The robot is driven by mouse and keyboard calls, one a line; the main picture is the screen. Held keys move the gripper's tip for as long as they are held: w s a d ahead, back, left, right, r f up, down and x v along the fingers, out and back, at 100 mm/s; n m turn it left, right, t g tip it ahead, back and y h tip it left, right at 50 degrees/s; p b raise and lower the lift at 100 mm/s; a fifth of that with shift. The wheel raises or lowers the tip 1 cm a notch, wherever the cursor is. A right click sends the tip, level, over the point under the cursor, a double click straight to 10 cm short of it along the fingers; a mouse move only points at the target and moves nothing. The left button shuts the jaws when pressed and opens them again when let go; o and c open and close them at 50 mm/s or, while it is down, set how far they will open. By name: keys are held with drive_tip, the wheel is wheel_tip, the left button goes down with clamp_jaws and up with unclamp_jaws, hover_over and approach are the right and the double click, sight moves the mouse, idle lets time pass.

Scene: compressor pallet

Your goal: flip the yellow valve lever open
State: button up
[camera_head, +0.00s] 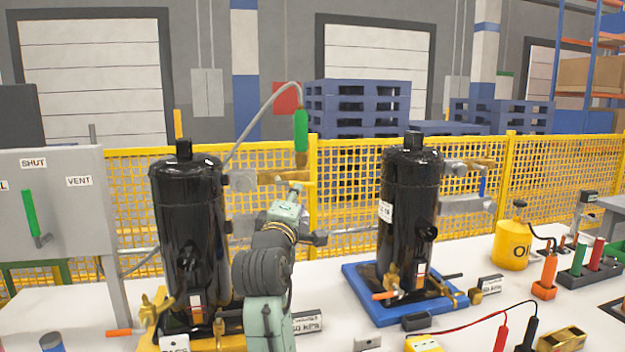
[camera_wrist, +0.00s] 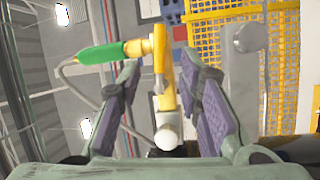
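A brass-yellow valve (camera_head: 272,178) sticks out from the upper right of the left black compressor (camera_head: 180,225). A green hose handle (camera_head: 301,130) stands upright above its outer end. In the wrist view, a yellow upright part (camera_wrist: 160,48) meets the green handle (camera_wrist: 98,53) and runs down between my fingers. I cannot clearly tell the lever from the valve body. My gripper (camera_wrist: 160,80) is open, with one purple-padded finger on each side of the yellow part and visible gaps. In the head view, my gripper (camera_head: 296,190) is just below the valve's outer end.
A second black compressor (camera_head: 408,215) stands on a blue base (camera_head: 368,310) to the right, with a blue-handled valve (camera_head: 483,184). A grey panel (camera_head: 60,200) with a green lever is at left. A grey hose (camera_head: 258,112) arches behind the valve. Yellow fencing (camera_head: 345,190) stands behind.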

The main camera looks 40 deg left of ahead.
sight(294, 182)
drive_tip(key=shift+p+x, duration=1.2)
drive_tip(key=shift+x, duration=3.2)
drive_tip(key=shift+r, duration=0.1)
drive_tip(key=shift+c, duration=0.2)
clamp_jaws()
